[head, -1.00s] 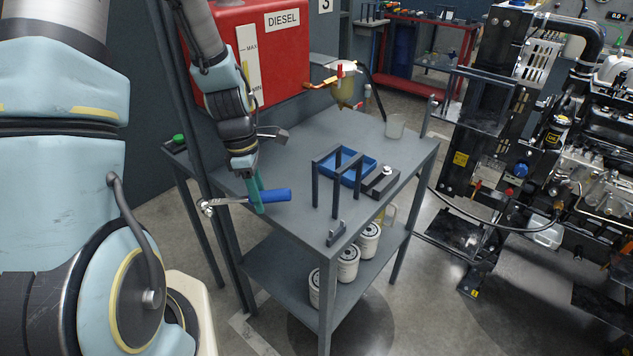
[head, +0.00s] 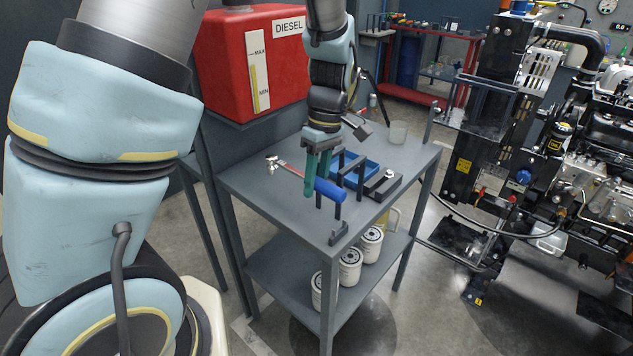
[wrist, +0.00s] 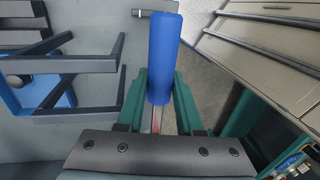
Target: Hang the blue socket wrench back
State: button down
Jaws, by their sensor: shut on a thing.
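The blue socket wrench has a blue handle (head: 330,190) and a metal shaft ending in a ratchet head (head: 272,164). My gripper (head: 317,188) is shut on it where the handle meets the shaft and holds it above the grey table. The blue handle also shows in the wrist view (wrist: 165,55), between the green fingers. A dark rack with upright posts and arms (head: 339,205) stands on the table just right of my gripper. In the wrist view the rack's forked arms (wrist: 80,65) lie left of the handle, apart from it.
A blue tray (head: 368,172) and a dark block (head: 385,187) sit behind the rack. A clear cup (head: 398,133) stands at the table's far corner. A red diesel tank (head: 225,80) is at the back left. White filters (head: 350,268) stand on the lower shelf. The front-left tabletop is clear.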

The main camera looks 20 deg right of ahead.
jog(key=shift+f+b, duration=2.55)
jog(key=shift+f, duration=0.95)
jog(key=shift+s+f, duration=0.15)
jog(key=shift+f, duration=0.55)
jog(key=shift+c, duration=0.8)
grip_release()
jog(key=shift+s, duration=0.1)
jog(key=shift+d+r+p, duration=0.1)
jog(key=shift+r+p, duration=0.05)
jog(key=shift+p, duration=0.3)
jog(key=shift+w+d+r+p, duration=0.1)
jog(key=shift+d+r+p, duration=0.1)
jog(key=shift+r+p, duration=0.55)
jog(key=shift+w+d+r+p, duration=0.1)
jog(key=shift+d+r+p, duration=0.05)
jog(key=shift+r+p, duration=0.55)
jog(key=shift+w+r, duration=0.1)
jog(key=shift+r, duration=0.1)
